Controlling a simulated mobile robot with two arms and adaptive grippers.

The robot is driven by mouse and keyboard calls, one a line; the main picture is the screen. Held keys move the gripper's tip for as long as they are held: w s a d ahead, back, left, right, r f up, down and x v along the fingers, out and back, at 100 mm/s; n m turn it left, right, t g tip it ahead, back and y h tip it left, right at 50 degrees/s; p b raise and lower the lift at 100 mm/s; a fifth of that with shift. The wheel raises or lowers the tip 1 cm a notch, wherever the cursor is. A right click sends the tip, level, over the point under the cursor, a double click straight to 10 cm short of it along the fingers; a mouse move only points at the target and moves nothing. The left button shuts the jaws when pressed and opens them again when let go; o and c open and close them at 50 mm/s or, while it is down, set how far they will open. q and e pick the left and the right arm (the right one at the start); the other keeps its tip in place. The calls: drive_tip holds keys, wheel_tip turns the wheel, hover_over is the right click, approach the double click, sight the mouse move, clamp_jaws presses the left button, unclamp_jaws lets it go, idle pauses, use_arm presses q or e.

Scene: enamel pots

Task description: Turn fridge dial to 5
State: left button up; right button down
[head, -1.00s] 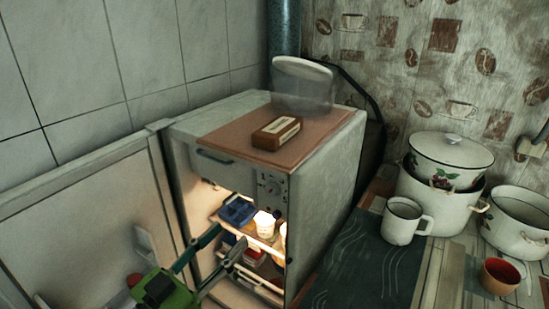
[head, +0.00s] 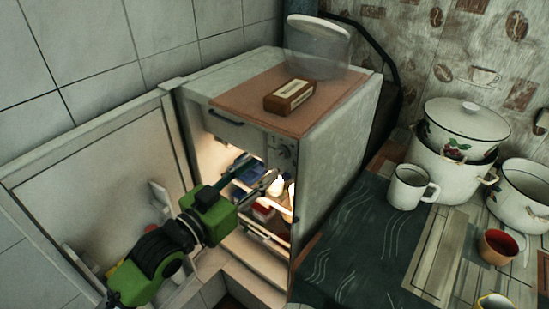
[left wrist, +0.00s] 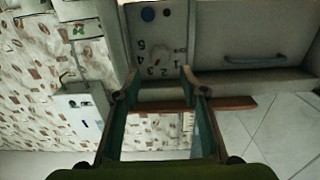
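The small fridge (head: 335,140) stands with its door (head: 95,185) open to the left and its inside lit. The dial panel (head: 283,150) is at the upper right of its front. In the left wrist view the dial (left wrist: 160,53) has the digits 1 to 5 around it. A small red mark shows near 2 and 3; I cannot tell its exact setting. My left gripper (head: 262,178) is in front of the fridge opening, just below the panel. In the left wrist view its fingers (left wrist: 160,82) are apart and empty, with the dial beyond them. My right gripper is not in view.
Blue and red containers (head: 262,208) and lit jars stand on the fridge shelves. A brown box (head: 290,97) lies on the fridge top. A mug (head: 408,187), pots (head: 448,185) and a red-lined cup (head: 497,246) stand on the counter to the right.

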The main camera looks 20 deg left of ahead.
sight(279, 154)
use_arm(q)
drive_tip(key=shift+b+x, duration=0.45)
drive_tip(key=shift+x, duration=2.85)
drive_tip(key=c, duration=1.1)
